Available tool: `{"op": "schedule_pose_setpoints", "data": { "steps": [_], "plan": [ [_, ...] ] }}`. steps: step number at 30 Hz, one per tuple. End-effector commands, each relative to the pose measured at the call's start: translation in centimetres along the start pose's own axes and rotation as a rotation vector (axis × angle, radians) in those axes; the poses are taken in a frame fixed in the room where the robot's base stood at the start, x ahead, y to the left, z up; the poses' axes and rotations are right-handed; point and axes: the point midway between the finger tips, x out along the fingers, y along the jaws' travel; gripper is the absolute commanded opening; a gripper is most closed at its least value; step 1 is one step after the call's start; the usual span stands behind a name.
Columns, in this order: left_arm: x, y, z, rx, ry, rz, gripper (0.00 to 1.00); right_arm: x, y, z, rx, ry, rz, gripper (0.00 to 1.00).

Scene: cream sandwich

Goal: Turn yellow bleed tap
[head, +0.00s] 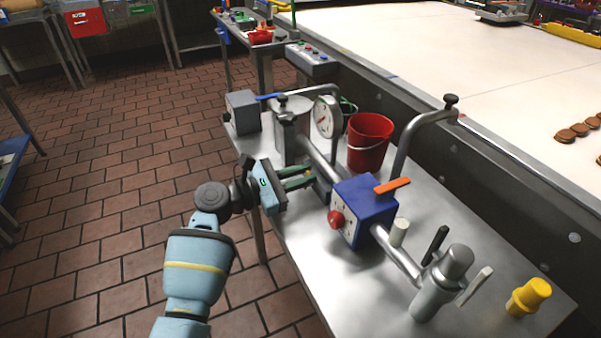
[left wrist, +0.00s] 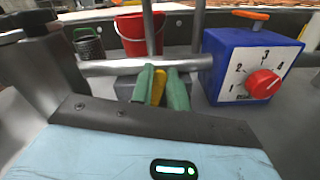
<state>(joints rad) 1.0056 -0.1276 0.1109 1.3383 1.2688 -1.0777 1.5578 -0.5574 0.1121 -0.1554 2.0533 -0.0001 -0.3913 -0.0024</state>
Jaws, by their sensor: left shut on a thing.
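My left gripper (head: 298,178) reaches in from the left over the steel table, just left of the blue box and beside the metal pipe. In the left wrist view its two green fingers (left wrist: 162,88) are shut on the yellow tap (left wrist: 158,88), which shows as a narrow yellow strip between them. The tap sits by a dark grey block (left wrist: 128,87) below the pipe. In the head view the fingers largely hide the tap. My right gripper is in neither view.
The blue box (head: 368,198) has a red knob (head: 336,219), a numbered dial and an orange lever (head: 392,186). A red bucket (head: 370,142) and a round gauge (head: 325,118) stand behind the pipe. A yellow cylinder (head: 528,297) stands at the table's right end.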

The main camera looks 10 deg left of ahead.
Motion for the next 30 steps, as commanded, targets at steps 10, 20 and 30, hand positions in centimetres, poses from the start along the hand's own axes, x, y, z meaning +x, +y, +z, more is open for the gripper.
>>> {"op": "schedule_pose_setpoints", "data": {
  "steps": [10,20,30],
  "plan": [
    [-0.1,-1.6,-0.5,0.332,0.003,0.0,0.0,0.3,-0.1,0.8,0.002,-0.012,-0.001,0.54],
    [-0.1,-1.7,-0.5,0.381,0.003,0.0,0.0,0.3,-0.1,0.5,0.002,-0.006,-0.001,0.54],
    [-0.1,-1.7,-0.4,0.379,0.002,0.0,0.38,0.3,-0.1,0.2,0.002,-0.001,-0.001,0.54]
  ]
}}
